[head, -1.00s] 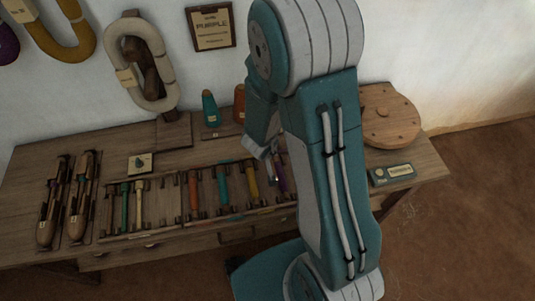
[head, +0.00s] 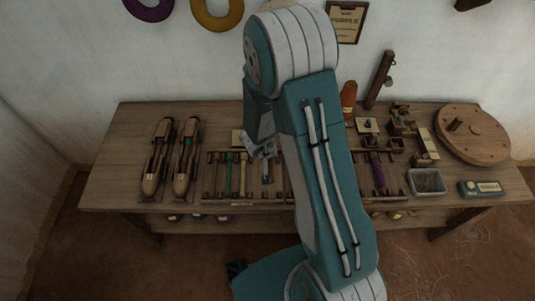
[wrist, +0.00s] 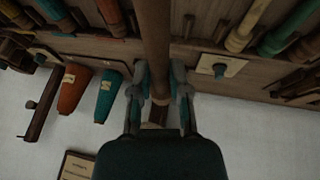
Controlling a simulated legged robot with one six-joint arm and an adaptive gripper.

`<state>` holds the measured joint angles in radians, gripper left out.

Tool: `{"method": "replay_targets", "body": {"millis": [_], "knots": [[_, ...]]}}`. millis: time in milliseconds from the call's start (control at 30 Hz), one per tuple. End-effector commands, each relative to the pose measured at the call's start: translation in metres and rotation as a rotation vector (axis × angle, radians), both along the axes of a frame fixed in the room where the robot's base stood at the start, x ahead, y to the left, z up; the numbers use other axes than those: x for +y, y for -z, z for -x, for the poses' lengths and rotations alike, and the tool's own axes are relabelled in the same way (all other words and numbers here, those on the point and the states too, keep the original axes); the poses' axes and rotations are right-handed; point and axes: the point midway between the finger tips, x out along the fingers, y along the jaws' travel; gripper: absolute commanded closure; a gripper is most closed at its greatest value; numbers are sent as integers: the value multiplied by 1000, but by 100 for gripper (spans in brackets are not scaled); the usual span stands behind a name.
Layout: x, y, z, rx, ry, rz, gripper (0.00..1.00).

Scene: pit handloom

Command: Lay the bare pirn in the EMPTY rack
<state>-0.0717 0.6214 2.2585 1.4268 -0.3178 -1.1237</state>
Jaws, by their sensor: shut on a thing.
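My gripper (wrist: 159,88) is shut on a plain brown wooden pirn (wrist: 155,35), which runs lengthwise between its two fingers in the wrist view. In the head view my gripper (head: 264,150) is above the table, over the right part of the left-hand rack (head: 225,200). That rack bears a green pirn (head: 230,172) and a yellow pirn (head: 243,174) on its left side. A small card (head: 237,137) stands behind it; its wording cannot be read. My arm hides much of the middle racks. I cannot tell the gap between held pirn and rack.
Two wooden shuttles (head: 157,165) lie at the left. A purple pirn (head: 376,170) lies in a rack right of my arm. A grey tray (head: 427,181), a round wooden disc (head: 471,133) and a teal box (head: 481,189) fill the right end. Orange and teal cones show in the wrist view.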

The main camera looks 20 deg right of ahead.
Motion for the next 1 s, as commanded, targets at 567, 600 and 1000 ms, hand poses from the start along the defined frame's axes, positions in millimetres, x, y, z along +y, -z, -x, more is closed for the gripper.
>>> {"method": "replay_targets", "body": {"millis": [567, 600, 1000], "knots": [[6, 40, 0, 2, 1, 11, 100], [5, 44, 0, 2, 1, 10, 100], [2, 77, 0, 2, 0, 6, 100]]}}
